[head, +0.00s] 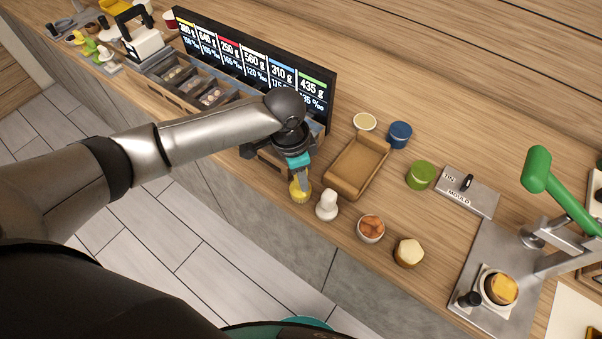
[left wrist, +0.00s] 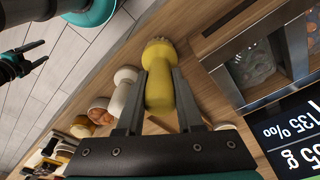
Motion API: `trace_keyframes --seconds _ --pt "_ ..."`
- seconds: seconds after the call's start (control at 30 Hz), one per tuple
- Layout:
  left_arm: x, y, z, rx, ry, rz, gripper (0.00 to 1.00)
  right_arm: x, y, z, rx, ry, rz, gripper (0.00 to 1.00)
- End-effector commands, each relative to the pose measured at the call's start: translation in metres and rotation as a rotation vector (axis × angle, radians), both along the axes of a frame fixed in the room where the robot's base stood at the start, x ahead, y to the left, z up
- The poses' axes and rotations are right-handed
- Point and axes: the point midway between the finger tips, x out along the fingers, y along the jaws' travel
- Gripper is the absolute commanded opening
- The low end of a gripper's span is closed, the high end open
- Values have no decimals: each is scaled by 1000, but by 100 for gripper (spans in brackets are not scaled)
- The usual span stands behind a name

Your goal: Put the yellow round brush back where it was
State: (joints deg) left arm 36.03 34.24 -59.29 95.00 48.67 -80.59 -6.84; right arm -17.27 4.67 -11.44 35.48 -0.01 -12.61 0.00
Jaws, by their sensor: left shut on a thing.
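The yellow round brush (head: 300,189) is at the front edge of the counter, under my left gripper (head: 303,178). In the left wrist view the yellow brush (left wrist: 159,84) lies between the two fingers of my left gripper (left wrist: 153,100), which is shut on it. Its far end points away from the gripper. I cannot tell whether it touches the counter. A similar white brush (head: 327,205) stands just to its right. My right gripper (left wrist: 42,52) shows small at the left of the left wrist view, with its fingers apart and nothing between them.
A brown tray (head: 348,183) lies behind the white brush. A bowl of orange pieces (head: 370,228) and a round wooden pot (head: 408,252) stand to the right. A divided bin rack (head: 197,94) and a black price board (head: 250,62) are at the left.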

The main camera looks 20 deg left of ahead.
Motion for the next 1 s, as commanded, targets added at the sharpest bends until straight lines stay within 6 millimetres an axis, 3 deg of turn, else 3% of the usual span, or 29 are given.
trace_keyframes --seconds 0.17,0.2,0.43,0.77,1.0 --pt "0 0 -3 -1 1 0 0 1 1 0 0 -2 1 70" --pt "0 0 -3 -1 1 0 39 1 1 0 0 -2 1 70" --pt "0 0 -3 -1 1 0 65 2 1 0 2 -3 1 70" --pt "0 0 2 0 -1 0 65 2 2 0 3 -3 1 70" --pt "-2 5 43 -1 -4 -1 65 2 3 7 4 -3 0 70"
